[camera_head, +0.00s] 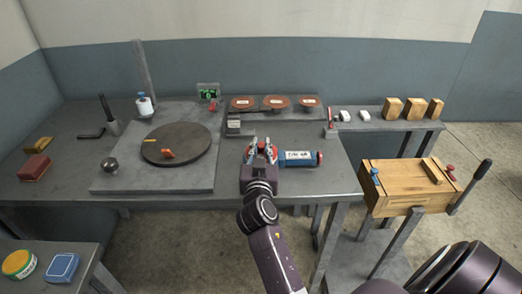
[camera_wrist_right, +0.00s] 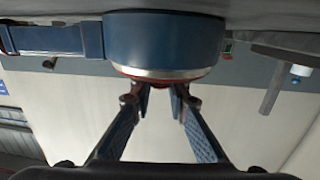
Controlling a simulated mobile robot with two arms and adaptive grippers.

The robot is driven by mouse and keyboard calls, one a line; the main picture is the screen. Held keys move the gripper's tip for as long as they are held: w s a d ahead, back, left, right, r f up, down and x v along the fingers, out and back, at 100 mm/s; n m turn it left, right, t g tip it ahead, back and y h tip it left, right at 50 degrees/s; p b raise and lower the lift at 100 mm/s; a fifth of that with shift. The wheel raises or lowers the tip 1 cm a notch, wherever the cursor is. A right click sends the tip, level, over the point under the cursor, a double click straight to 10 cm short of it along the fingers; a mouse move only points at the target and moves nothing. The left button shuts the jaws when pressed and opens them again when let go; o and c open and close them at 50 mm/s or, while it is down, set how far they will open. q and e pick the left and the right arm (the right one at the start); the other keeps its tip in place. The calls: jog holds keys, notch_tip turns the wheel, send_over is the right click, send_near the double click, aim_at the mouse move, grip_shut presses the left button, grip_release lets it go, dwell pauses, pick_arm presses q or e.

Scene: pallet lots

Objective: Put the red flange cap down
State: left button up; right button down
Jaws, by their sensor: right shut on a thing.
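My right gripper (camera_head: 262,152) is over the front edge of the workbench, pointing away from me. Its fingers are shut on the red flange cap (camera_head: 261,148), which shows as red between and around the fingertips. A blue cylinder (camera_head: 298,158) with a white label and a red right end lies just right of the gripper. In the right wrist view, a blue round body (camera_wrist_right: 165,42) with a silver rim sits above the fingertips (camera_wrist_right: 160,88), with a red edge under it. The fingers hide most of the cap. I cannot tell whether it rests on something. My left gripper is out of view.
A dark turntable disc (camera_head: 176,144) sits on a grey plate at the left. A rack with brown discs (camera_head: 276,102) stands behind the gripper. A wooden box (camera_head: 408,184) is at the right. Bare bench lies in front of the rack, left of the gripper.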

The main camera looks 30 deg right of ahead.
jog(key=shift+s+a+r, duration=0.1)
jog(key=shift+s, duration=0.05)
jog(key=c, duration=2.3)
grip_release()
jog(key=o, duration=0.5)
jog(key=shift+c, duration=0.2)
